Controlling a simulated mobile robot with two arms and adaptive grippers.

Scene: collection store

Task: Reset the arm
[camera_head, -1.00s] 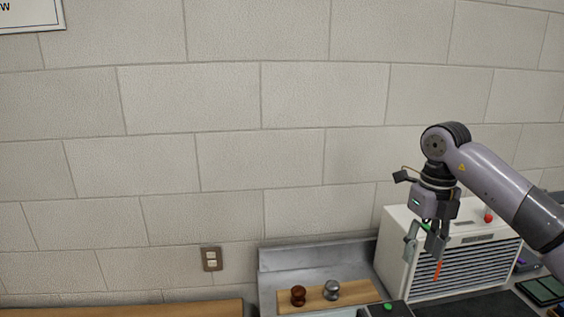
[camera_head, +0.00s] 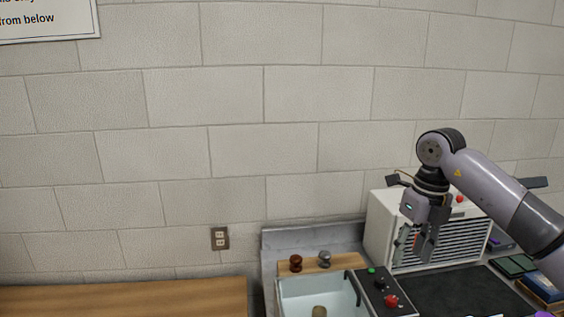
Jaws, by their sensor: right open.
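My right arm comes in from the right, bent, with its gripper (camera_head: 411,250) hanging down in front of the white louvred cabinet (camera_head: 381,229). The right gripper is open, and I see nothing held in it. The gripper hides part of the cabinet's louvred front. My left gripper is not in the head view.
A light basin (camera_head: 292,291) stands below, with a brown knob (camera_head: 296,263) and a metal knob (camera_head: 325,259) on a wooden strip behind it. A control box (camera_head: 378,285) has a red button. A dark mat (camera_head: 455,296) lies right of it. A wooden top (camera_head: 120,300) at left looks bare.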

